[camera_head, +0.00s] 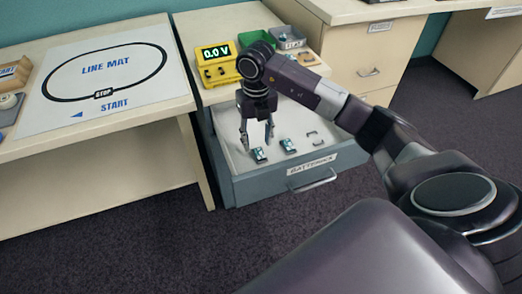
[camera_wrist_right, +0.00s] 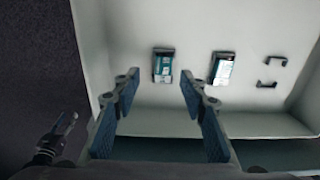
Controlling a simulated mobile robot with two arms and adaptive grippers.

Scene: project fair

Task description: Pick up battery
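Two teal-and-white batteries lie apart in the open drawer labelled BATTERIES (camera_head: 262,186). The left battery (camera_head: 259,155) also shows in the right wrist view (camera_wrist_right: 163,66). The right battery (camera_head: 288,146) also shows there (camera_wrist_right: 222,69). My right gripper (camera_head: 257,140) is open and empty, pointing down over the drawer, close to the left battery. In the right wrist view its fingers (camera_wrist_right: 158,92) are spread, with the left battery beyond them, between their tips in the picture. A dark gripper-like part, apparently my left gripper (camera_wrist_right: 68,128), shows at the lower left there, outside the drawer.
Two small dark clips (camera_head: 312,138) lie at the drawer's right. Above it, a yellow meter (camera_head: 217,64) reading 0.0 V and bins (camera_head: 289,40) stand on the counter. The line mat (camera_head: 105,80) lies on the left table. Dark floor is free in front.

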